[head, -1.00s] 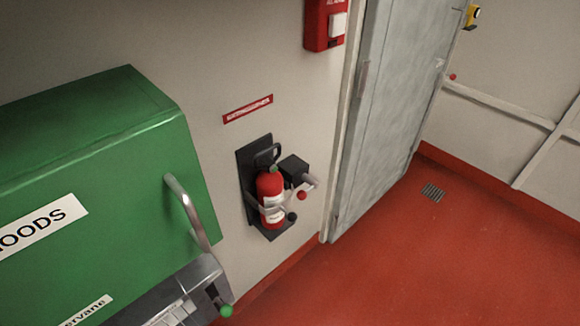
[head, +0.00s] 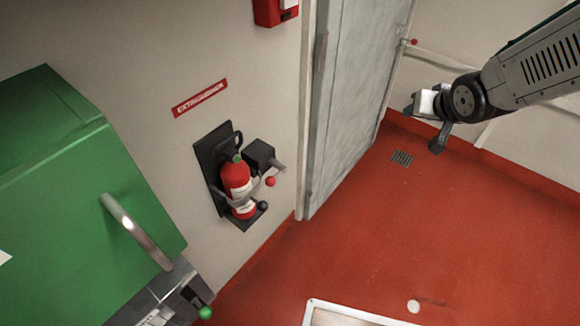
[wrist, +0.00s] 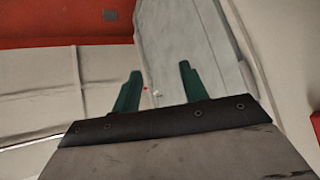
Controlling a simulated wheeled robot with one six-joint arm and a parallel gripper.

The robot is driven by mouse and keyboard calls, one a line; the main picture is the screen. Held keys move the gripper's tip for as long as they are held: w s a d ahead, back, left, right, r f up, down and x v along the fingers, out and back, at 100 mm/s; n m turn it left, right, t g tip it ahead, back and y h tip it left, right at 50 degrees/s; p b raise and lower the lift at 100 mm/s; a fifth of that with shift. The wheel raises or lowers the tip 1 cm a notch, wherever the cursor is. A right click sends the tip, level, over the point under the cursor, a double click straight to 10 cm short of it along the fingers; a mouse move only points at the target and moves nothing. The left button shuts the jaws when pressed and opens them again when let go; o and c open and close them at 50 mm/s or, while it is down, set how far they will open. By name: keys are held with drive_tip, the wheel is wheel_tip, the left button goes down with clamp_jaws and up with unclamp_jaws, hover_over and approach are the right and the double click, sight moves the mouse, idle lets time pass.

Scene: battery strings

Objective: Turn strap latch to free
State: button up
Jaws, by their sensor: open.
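A red fire extinguisher (head: 237,184) stands upright in a black wall bracket (head: 209,160) in the head view. A grey strap (head: 220,196) crosses its lower body. A black box (head: 260,155) with a short grey lever (head: 278,168) is at its right, and a red ball (head: 270,181) and a dark ball (head: 262,206) show close by. I cannot tell which of these parts is the latch. My gripper (head: 423,128) is at the upper right, well apart from the extinguisher. In the wrist view its two green fingers (wrist: 158,76) are spread and empty, with the door behind.
A green cabinet (head: 75,170) with a metal handle (head: 137,232) stands at left. A grey door (head: 355,95) is right of the extinguisher. A pale-rimmed panel (head: 350,315) shows at the bottom edge. The red floor (head: 350,250) between is mostly clear.

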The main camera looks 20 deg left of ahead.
sight(286, 171)
drive_tip(key=w+a+f+n+y, duration=0.1)
drive_tip(key=a+f+y, duration=0.2)
drive_tip(key=a+f, duration=0.4)
drive_tip(key=w+a+f+y, duration=0.25)
drive_tip(key=a+f, duration=0.25)
drive_tip(key=a, duration=0.3)
drive_tip(key=s+a+f+y, duration=0.2)
drive_tip(key=s+a+f, duration=0.1)
drive_tip(key=s+a+f+g+y, duration=0.1)
drive_tip(key=s+a+f+y, duration=0.2)
drive_tip(key=s+a+f, duration=0.1)
drive_tip(key=s+a+f+y, duration=0.3)
drive_tip(key=s+f, duration=0.1)
drive_tip(key=shift+s+a+f+y, duration=0.15)
drive_tip(key=shift+a+f+y, duration=0.05)
drive_tip(key=shift+a+y, duration=0.05)
drive_tip(key=shift+a+g, duration=0.3)
drive_tip(key=shift+a, duration=0.05)
drive_tip(key=x, duration=0.7)
drive_tip(key=shift+r, duration=0.1)
drive_tip(key=shift+c, duration=0.3)
clamp_jaws()
